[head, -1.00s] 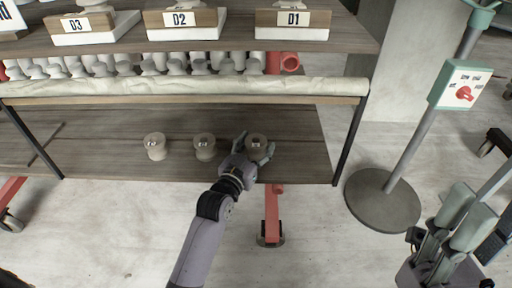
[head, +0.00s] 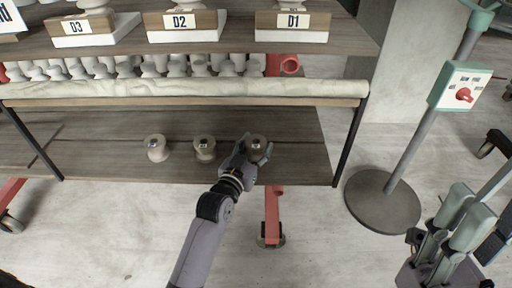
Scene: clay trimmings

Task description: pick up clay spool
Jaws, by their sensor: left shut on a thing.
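Three clay spools stand in a row on the lower wooden shelf (head: 300,150) in the head view. The left spool (head: 157,148) and the middle spool (head: 204,148) stand free. The right spool (head: 257,143) is between the fingers of my left gripper (head: 257,150), which is shut on it. The gripper's fingers and palm hide part of this spool's sides. I cannot tell whether its base is clear of the shelf.
A pale rolled length (head: 190,88) lies along the board above the spools. Labelled blocks, such as D1 (head: 292,26), stand on the upper shelf. A shelf post (head: 348,140) and a round-based stand (head: 382,200) are at the right. The shelf right of the spools is bare.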

